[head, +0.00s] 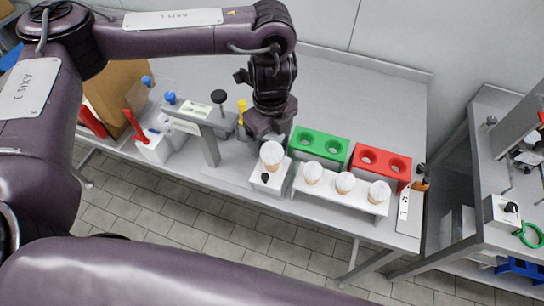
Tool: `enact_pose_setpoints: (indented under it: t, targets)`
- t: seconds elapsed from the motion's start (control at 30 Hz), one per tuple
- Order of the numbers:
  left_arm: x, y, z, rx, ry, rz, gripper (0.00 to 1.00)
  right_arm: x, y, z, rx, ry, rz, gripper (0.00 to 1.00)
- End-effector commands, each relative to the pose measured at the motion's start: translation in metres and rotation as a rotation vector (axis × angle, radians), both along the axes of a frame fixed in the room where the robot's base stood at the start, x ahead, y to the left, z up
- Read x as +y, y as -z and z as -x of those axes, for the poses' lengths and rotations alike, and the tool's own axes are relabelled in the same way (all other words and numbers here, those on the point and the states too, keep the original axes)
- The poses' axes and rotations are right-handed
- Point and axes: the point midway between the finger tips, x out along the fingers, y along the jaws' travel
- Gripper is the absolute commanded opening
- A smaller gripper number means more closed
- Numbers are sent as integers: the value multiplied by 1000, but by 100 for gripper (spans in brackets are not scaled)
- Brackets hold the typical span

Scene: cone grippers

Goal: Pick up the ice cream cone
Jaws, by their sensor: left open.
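Several ice cream cones with white tops and tan cones are on the table. One cone (271,155) is at a small white stand (266,186), directly below and in front of my left gripper. Three more stand upright in a long white rack to the right: a left one (312,173), a middle one (345,183) and a right one (379,193). My left gripper (268,137) is open and points down just behind the first cone. Its fingertips are partly hidden, so I cannot tell whether they touch the cone. My right gripper is not in view.
A green holder (318,144) and a red holder (381,163), with round holes, stand behind the rack. A grey dispenser (212,138) and a white unit with a red lever (152,148) stand to the left. The grey table (370,98) is clear at the back.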

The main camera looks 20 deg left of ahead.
Motion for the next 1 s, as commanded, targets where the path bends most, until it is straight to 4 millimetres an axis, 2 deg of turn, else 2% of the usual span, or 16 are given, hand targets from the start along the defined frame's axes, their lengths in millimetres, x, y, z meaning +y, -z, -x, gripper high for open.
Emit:
enact_pose_setpoints:
  t: [0.1, 0.37, 0.7, 1.0]
  targets:
    - [2, 13, 1, 7, -4, -3, 78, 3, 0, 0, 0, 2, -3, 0]
    - [0, 29, 0, 5, -2, -2, 78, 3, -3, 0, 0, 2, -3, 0]
    - [-1, 70, -2, 4, -2, 0, 78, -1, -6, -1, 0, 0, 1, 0]
    - [-1, 75, -3, 0, 0, -1, 78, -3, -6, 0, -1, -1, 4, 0]
